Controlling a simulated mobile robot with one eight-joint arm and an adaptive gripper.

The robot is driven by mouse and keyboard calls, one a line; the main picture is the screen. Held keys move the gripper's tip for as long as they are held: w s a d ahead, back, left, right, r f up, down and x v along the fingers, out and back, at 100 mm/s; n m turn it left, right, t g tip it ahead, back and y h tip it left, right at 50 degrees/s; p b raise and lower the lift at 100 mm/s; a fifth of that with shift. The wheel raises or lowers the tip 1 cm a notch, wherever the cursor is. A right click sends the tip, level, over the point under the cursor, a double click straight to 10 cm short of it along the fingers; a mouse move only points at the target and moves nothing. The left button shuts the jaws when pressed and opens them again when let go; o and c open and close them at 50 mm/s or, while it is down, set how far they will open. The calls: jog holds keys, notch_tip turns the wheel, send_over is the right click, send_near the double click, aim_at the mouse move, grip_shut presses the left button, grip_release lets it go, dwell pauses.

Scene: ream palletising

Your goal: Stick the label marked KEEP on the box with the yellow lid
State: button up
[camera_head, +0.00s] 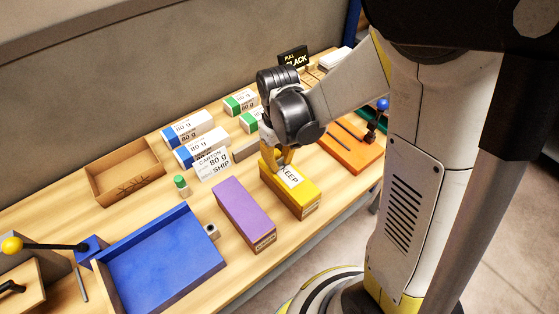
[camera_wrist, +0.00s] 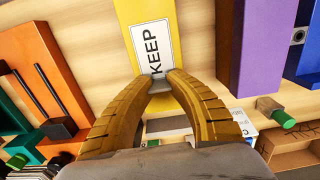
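The box with the yellow lid (camera_head: 308,203) stands on the bench below my gripper, and its yellow lid also shows in the wrist view (camera_wrist: 188,42). The white label marked KEEP (camera_head: 289,176) is over the lid, and its lettering reads clearly in the wrist view (camera_wrist: 149,48). My gripper (camera_head: 285,158) is above the far end of the lid. In the wrist view, its fingertips (camera_wrist: 160,80) close around a grey piece at the label's near end. I cannot tell whether the label lies fully flat on the lid.
A purple-lidded box (camera_head: 243,210) stands left of the yellow one. A blue tray (camera_head: 165,262), a cardboard tray (camera_head: 125,178) and an orange board (camera_head: 352,153) are on the bench. Paper reams (camera_head: 200,149) stand behind. Bare wood shows in front of the boxes.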

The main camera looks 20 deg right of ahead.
jog(key=o, duration=0.8)
jog(key=shift+c, duration=0.2)
notch_tip(320, 180, up, 12)
jog(key=s+d+r+m+t+b, duration=0.1)
jog(key=s+m+t+b, duration=0.2)
jog(key=s+t, duration=0.4)
jog(key=shift+s+m, duration=0.3)
jog(key=shift+s, duration=0.8)
